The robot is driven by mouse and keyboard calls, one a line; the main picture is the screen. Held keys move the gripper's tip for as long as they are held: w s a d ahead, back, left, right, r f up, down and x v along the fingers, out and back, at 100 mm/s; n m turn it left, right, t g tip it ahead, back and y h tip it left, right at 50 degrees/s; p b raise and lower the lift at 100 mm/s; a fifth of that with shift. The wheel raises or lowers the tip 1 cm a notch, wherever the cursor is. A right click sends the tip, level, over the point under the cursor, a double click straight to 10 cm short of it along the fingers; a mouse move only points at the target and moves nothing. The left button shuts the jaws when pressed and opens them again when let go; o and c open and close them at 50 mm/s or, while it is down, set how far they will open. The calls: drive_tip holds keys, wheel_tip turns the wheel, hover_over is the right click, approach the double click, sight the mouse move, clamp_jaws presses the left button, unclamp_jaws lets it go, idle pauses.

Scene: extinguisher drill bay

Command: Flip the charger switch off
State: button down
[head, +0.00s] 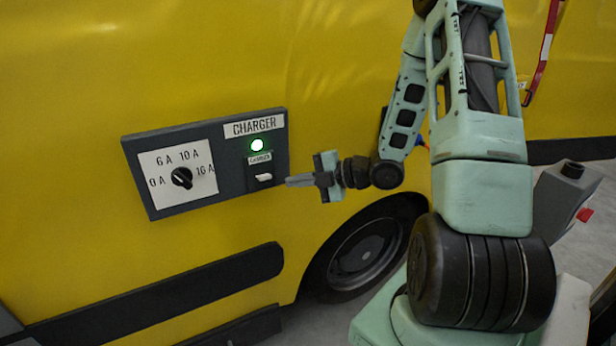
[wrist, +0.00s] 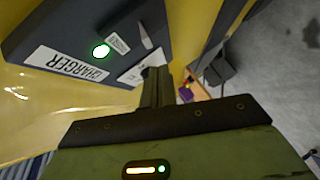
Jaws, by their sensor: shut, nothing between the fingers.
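The charger switch (head: 264,177) is a small white lever on the dark charger panel (head: 232,178), below a lit green lamp (head: 257,145) and a small label. My gripper (head: 289,181) is shut and empty, its fingertips just right of the switch, with a small gap between them in the head view. In the wrist view the switch (wrist: 146,36) shows as a pale lever beyond the small label, near the lit lamp (wrist: 101,51). My shut fingers (wrist: 155,72) reach toward the panel there. I cannot tell the exact depth between the fingertips and the panel.
A white dial plate (head: 203,190) with a black knob (head: 182,178) sits left of the switch. The panel is on a yellow vehicle side (head: 330,70). A wheel (head: 365,252) is below my gripper. A grey container (head: 566,190) stands at the right.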

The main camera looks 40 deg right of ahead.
sight(261, 185)
drive_tip(key=shift+w+a+f+p, duration=0.3)
drive_tip(key=shift+w+f, duration=0.25)
drive_tip(key=shift+w, duration=0.65)
drive_tip(key=shift+w+a+f+p, duration=0.15)
drive_tip(key=shift+w+f+p, duration=0.3)
drive_tip(key=shift+w, duration=0.8)
drive_tip(key=shift+w+a+f+p, duration=0.3)
drive_tip(key=shift+w+f, duration=0.3)
drive_tip(key=shift+w, duration=0.6)
drive_tip(key=shift+w+d+f+b, duration=0.15)
drive_tip(key=shift+f+b, duration=0.3)
drive_tip(key=shift+b, duration=0.6)
drive_tip(key=shift+r+t, duration=0.15)
drive_tip(key=shift+t, duration=0.15)
drive_tip(key=shift+r, duration=0.1)
